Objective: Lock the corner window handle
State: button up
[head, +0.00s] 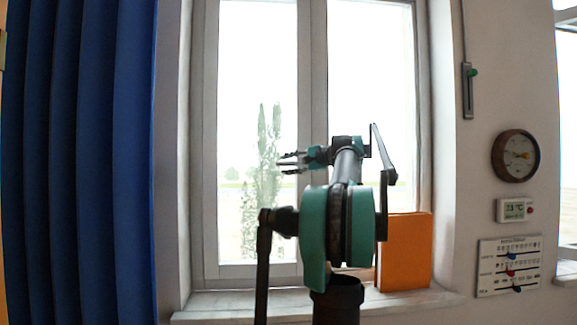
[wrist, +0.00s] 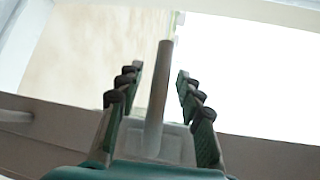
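The window handle, a grey bar (wrist: 157,100), rises from a pale base plate (wrist: 176,147) in the wrist view. The plate sits by a brownish frame band, and the bar points up across the bright background. My gripper (wrist: 160,71) is open, with one dark finger on each side of the bar. Gaps show between the bar and both fingers, so I see no grip on it. In the head view my gripper (head: 285,162) points left, in front of the window (head: 258,60) near its middle post. I cannot make out the handle there; my arm covers part of the post.
An orange box-like object (head: 408,255) stands on the sill (head: 205,312) right of my arm. A blue curtain (head: 80,160) hangs at the left. The right wall holds a round gauge (head: 515,156), a small display (head: 514,210) and a slider panel (head: 509,266).

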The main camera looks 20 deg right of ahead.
grip_shut()
dwell(0.5)
jog(key=shift+s+d+f+n+g+h, duration=0.3)
jog(key=shift+d+f+n+g+h, duration=0.9)
jog(key=shift+h, duration=0.85)
jog(key=shift+s+d+f+n+g+h, duration=0.35)
jog(key=shift+d+f+n+g+h, duration=0.55)
jog(key=shift+n+h, duration=0.9)
jog(key=shift+s+d+f+n+g+h, duration=0.3)
jog(key=shift+d+f+n+g+h, duration=0.7)
jog(key=shift+h, duration=1.25)
jog(key=shift+d+f, duration=0.15)
grip_release()
